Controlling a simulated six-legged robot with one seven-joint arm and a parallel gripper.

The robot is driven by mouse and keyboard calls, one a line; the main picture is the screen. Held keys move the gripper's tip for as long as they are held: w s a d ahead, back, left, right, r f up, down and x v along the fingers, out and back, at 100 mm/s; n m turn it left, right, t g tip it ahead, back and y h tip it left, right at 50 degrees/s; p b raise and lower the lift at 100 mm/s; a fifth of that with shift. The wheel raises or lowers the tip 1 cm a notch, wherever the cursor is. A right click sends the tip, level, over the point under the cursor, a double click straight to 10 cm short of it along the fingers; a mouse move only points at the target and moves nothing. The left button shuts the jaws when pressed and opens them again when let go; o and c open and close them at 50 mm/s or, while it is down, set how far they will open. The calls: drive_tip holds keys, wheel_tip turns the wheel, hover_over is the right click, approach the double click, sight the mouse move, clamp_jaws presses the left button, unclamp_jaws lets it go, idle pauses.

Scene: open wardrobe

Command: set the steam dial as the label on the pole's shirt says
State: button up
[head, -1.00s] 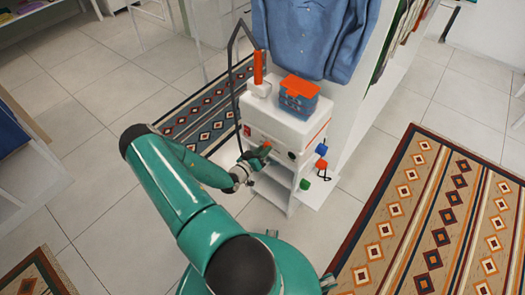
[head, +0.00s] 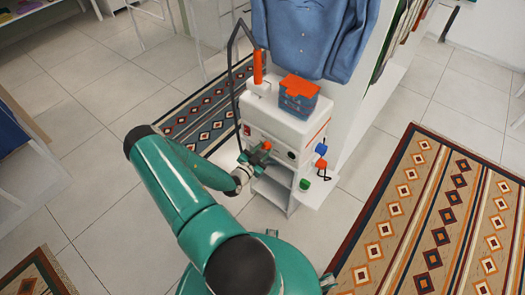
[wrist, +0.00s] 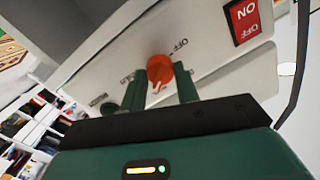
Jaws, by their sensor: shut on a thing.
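The steam dial (wrist: 160,70) is a round orange knob on the white steamer (head: 285,122); it also shows in the head view (head: 267,146). My gripper (wrist: 159,88) is shut on the dial, a green finger on each side. A white mark on the knob sits at its lower edge in the wrist view.
A red ON/OFF switch (wrist: 245,18) is on the same panel. A blue box with an orange lid (head: 298,95) and an upright orange handle (head: 258,67) stand on the steamer. A dark hose (head: 234,75) arches beside it. Blue and green blocks are at its right.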

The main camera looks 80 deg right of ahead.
drive_tip(key=m, duration=0.5)
drive_tip(key=shift+w+m+h, duration=0.1)
drive_tip(key=shift+m+h, duration=0.2)
drive_tip(key=shift+f+m, duration=0.1)
drive_tip(key=shift+m, duration=2.1)
drive_tip(key=o, duration=1)
drive_tip(key=v, duration=1.3)
drive_tip(key=shift+w+a+f, duration=0.15)
drive_tip(key=shift+a, duration=0.2)
